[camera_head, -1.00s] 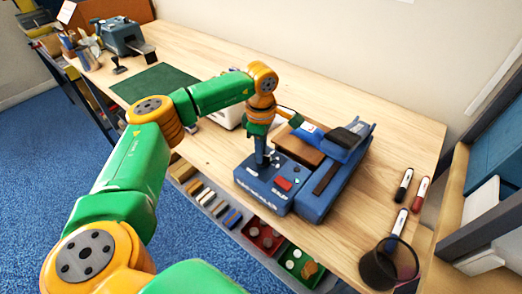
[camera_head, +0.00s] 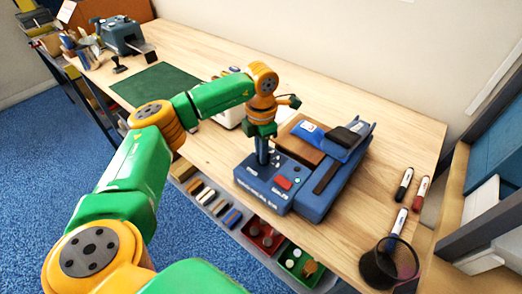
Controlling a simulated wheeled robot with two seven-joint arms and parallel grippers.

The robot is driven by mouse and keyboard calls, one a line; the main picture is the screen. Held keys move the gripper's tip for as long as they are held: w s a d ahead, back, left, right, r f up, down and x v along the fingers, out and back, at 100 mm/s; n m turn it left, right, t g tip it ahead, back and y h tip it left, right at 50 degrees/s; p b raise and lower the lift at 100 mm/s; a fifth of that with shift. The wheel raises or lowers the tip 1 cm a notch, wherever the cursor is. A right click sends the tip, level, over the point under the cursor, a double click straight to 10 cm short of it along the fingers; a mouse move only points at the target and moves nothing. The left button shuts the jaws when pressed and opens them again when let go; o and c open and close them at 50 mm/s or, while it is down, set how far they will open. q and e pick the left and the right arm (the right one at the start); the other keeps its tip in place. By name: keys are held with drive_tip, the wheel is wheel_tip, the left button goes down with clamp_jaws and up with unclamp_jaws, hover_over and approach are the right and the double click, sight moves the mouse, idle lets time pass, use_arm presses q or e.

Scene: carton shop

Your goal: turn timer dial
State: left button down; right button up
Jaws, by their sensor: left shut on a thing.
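A blue machine (camera_head: 325,190) stands on the wooden table, with a control panel (camera_head: 266,186) on its left front part. The panel carries a red button (camera_head: 284,183), a small green light and some small knobs. My left gripper (camera_head: 263,160) points straight down at the panel's back left corner and is shut on the timer dial there. The dial itself is hidden by the fingers, so its angle cannot be told. My right gripper is not in view.
Markers (camera_head: 404,184) and a dark mesh cup (camera_head: 388,264) are at the table's right end. A green mat (camera_head: 155,84) lies at the left. A white device (camera_head: 228,115) stands behind my left forearm. Trays with small parts (camera_head: 262,235) hang below the front edge.

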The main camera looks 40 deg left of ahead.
use_arm(q)
drive_tip(key=shift+n, duration=2.2)
drive_tip(key=shift+d, duration=0.1)
drive_tip(key=c, duration=0.9)
unclamp_jaws()
drive_tip(key=shift+o, duration=0.2)
drive_tip(key=shift+r, duration=0.1)
wheel_tip(320, 180, up, 6)
drive_tip(key=shift+r+b, duration=0.1)
drive_tip(key=shift+b, duration=0.65)
drive_tip(key=shift+r, duration=0.4)
drive_tip(key=shift+f, duration=0.1)
